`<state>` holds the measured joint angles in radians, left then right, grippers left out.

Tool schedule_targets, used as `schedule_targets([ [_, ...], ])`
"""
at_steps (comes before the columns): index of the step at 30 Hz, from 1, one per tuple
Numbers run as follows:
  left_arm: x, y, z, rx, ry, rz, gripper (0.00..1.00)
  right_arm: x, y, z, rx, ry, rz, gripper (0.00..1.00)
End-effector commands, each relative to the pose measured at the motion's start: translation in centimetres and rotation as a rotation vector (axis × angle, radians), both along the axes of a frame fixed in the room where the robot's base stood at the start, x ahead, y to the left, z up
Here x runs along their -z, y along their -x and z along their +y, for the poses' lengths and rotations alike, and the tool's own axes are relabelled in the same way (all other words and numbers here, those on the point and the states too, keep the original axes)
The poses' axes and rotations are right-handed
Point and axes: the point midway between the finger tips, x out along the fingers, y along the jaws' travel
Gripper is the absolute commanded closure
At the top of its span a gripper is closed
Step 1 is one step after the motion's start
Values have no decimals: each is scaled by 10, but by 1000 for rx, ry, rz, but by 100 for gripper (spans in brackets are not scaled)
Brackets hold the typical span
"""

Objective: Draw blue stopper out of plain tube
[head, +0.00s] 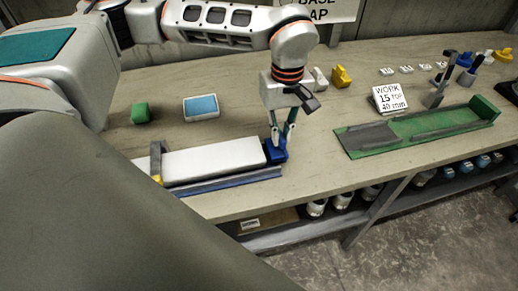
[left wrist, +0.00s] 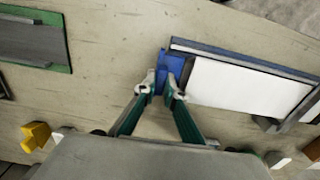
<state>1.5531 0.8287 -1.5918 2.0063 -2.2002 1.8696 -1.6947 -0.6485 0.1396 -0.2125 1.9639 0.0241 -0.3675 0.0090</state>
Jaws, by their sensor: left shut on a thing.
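The plain white tube (head: 212,160) lies along a blue cradle (head: 235,181) on the bench. The blue stopper (head: 276,152) is at the tube's right end in the head view. In the left wrist view the stopper (left wrist: 173,60) is left of the white tube (left wrist: 245,92). My left gripper (head: 282,144) points down from above with its fingers shut on the stopper, also seen in the left wrist view (left wrist: 163,90). Whether any of the stopper is inside the tube, I cannot tell. My right gripper is not in view.
A grey upright post (head: 157,160) stands at the tube's left end. A green tray (head: 420,131) is to the right, a sign (head: 389,98) behind it. A green block (head: 140,113) and blue-topped box (head: 201,107) lie behind the tube. The bench's front edge is close to the cradle.

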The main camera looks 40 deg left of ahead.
Motion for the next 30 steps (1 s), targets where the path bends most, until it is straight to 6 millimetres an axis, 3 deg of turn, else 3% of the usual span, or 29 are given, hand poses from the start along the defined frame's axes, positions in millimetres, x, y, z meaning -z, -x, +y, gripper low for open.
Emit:
schedule_targets([
  [30, -44, 0, 0, 0, 1, -1, 100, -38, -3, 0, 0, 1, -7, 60],
])
